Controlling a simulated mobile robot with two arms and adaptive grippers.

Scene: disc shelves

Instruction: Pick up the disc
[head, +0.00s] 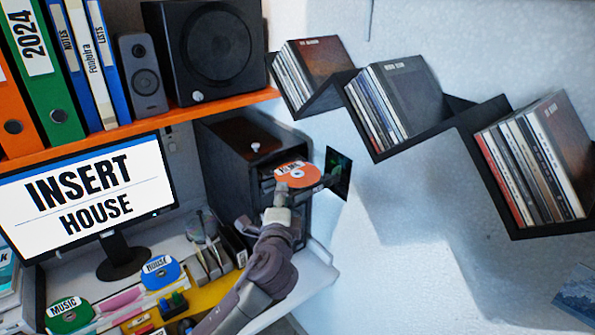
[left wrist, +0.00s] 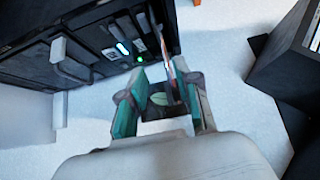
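An orange disc (head: 297,174) with a white label lies at the front of the black computer tower (head: 240,165), near its drive. My left gripper (head: 282,190) is at the disc's near edge. In the left wrist view, the two teal fingers of my left gripper (left wrist: 165,90) stand apart, with a thin edge-on shape with a reddish strip between and beyond them. I cannot tell whether the fingers touch it. A blue disc labelled HOUSE (head: 160,272) and a green disc labelled MUSIC (head: 69,315) are on the desk. My right gripper is not in view.
A monitor (head: 90,195) reading INSERT HOUSE stands left. An orange shelf (head: 150,122) with binders and speakers hangs above. A dark panel (head: 338,173) is right of the orange disc. A black zigzag wall shelf (head: 440,128) holds several cases. Lower right wall is mostly clear.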

